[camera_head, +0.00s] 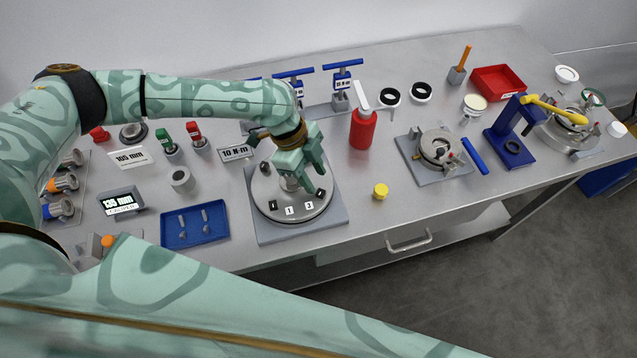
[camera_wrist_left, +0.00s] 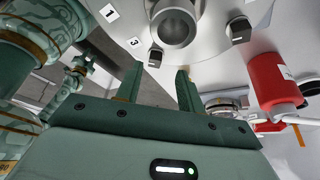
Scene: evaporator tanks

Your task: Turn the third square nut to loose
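A round steel flange (camera_head: 262,208) with a central tube lies on a grey square plate, with dark square nuts and number labels around its rim. In the left wrist view, a dark square nut (camera_wrist_left: 155,57) is next to the label "3" (camera_wrist_left: 133,42); another dark nut (camera_wrist_left: 238,30) is farther right. The label "3" also shows in the head view (camera_head: 309,205). My left gripper (camera_head: 305,172) is over the right part of the flange. In the left wrist view its fingers (camera_wrist_left: 159,72) are apart and empty, with the nut beside "3" beyond the gap. My right gripper is not seen.
A red bottle (camera_head: 362,130) stands right of the flange. A blue tray (camera_head: 195,240) lies to its left and a yellow cap (camera_head: 380,191) to its right. Torque tools on blue-handled stands (camera_head: 342,90) are behind. The bench between the cap and the front edge is clear.

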